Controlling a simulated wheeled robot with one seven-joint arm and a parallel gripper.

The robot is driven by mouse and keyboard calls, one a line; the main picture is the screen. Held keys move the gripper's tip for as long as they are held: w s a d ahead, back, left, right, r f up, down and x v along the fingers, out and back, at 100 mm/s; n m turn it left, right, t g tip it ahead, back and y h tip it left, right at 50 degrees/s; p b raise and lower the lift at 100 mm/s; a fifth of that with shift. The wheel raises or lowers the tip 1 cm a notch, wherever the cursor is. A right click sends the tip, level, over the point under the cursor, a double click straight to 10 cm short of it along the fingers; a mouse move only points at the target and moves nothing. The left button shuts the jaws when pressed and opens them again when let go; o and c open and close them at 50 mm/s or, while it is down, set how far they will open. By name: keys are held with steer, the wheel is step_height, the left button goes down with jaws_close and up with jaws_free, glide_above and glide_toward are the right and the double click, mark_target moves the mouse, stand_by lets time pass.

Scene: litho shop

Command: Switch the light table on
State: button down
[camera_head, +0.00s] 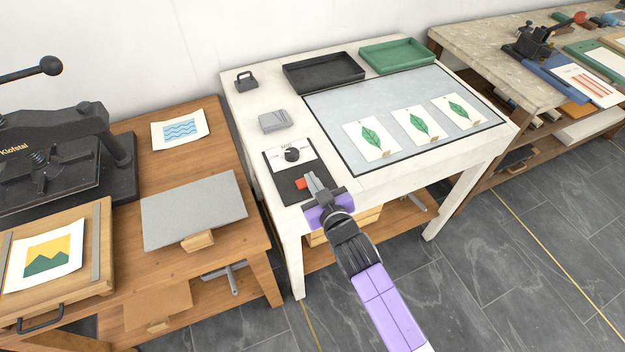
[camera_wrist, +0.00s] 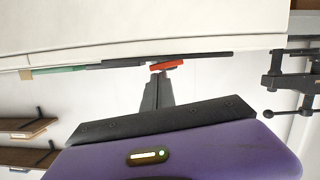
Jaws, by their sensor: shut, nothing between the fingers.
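The light table (camera_head: 335,153) is a white table with a grey, unlit-looking panel set in its top. A black control plate (camera_head: 278,171) lies at its front left corner, with a dark round knob (camera_head: 292,154) on a white dial and a red rocker switch (camera_head: 301,183). My gripper (camera_head: 312,180) is shut and empty, with its fingertips right beside the red switch. In the wrist view the red switch (camera_wrist: 168,65) shows at the fingertips (camera_wrist: 158,75); I cannot tell whether they touch it.
Three leaf prints (camera_head: 415,126) lie on the panel. A black tray (camera_head: 323,72), a green tray (camera_head: 396,55), a grey block (camera_head: 272,121) and a small dark weight (camera_head: 246,82) stand behind. A wooden bench (camera_head: 190,180) with a press is at the left; a stone-topped bench (camera_head: 480,50) at the right.

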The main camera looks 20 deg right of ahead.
stand_by(0.3)
steer(key=shift+s+d+f+m+y+p, duration=0.1)
steer(key=shift+d+f+m+y+p, duration=0.1)
steer(key=shift+f+m, duration=0.25)
steer(key=shift+d+f+m+y+p, duration=0.1)
steer(key=shift+f+m+y, duration=0.15)
steer(key=shift+m, duration=0.3)
steer(key=shift+d+f, duration=0.1)
steer(key=shift+f, duration=0.15)
steer(key=shift+s, duration=0.1)
steer(key=shift+f, duration=0.1)
steer(key=shift+s+b, duration=0.3)
steer(key=r+v, duration=0.1)
steer(key=v, duration=0.6)
steer(key=shift+r+b, duration=0.2)
steer(key=shift+b, duration=0.15)
